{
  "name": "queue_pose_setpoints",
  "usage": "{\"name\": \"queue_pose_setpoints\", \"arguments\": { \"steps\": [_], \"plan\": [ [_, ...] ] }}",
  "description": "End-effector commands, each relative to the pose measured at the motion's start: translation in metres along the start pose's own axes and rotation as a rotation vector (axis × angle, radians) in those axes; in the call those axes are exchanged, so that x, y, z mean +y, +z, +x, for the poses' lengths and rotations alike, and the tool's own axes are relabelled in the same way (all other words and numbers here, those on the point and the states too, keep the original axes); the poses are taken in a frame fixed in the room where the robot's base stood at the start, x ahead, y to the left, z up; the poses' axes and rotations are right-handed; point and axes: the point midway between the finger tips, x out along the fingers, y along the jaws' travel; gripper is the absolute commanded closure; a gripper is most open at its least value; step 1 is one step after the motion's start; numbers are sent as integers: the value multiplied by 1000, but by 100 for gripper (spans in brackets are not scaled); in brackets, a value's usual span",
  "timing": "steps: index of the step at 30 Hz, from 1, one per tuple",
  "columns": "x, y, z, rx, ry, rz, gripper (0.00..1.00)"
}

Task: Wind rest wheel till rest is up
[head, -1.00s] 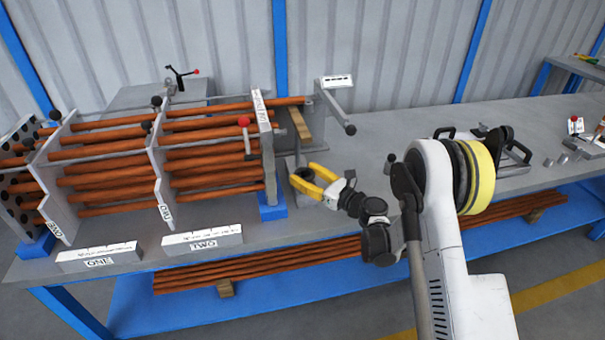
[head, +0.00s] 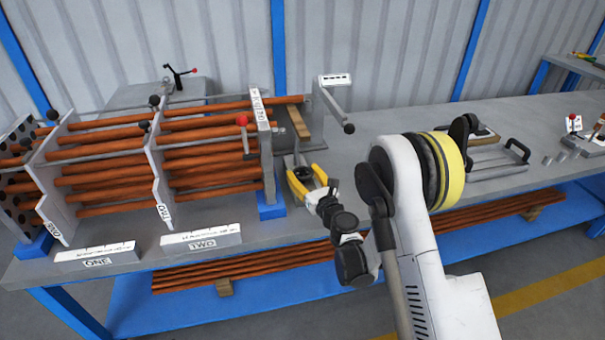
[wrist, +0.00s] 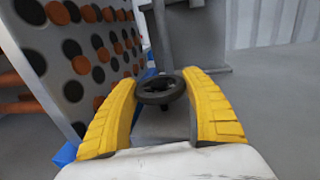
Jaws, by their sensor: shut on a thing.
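The rest wheel is a small dark handwheel (wrist: 160,90) at the middle of the wrist view, on a grey block by the right end of the tube rack. In the head view the wheel (head: 302,174) is small and partly hidden. My gripper (wrist: 163,92) has its two yellow fingers on either side of the wheel, shut on its rim. It also shows in the head view (head: 307,178). A wooden strip (head: 298,122), possibly the rest's top, lies by the end of the uppermost copper tube. I cannot tell whether it touches the tube.
The perforated end plate (wrist: 80,70) stands close left of my fingers. A crank handle (head: 338,112) sticks out behind the wheel.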

Motion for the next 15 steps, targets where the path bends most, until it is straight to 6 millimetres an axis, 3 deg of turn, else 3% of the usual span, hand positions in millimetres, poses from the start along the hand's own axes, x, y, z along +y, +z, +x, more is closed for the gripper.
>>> {"name": "queue_pose_setpoints", "arguments": {
  "steps": [15],
  "plan": [
    [2, 2, 2, 0, -454, 1, 74]
  ]
}}
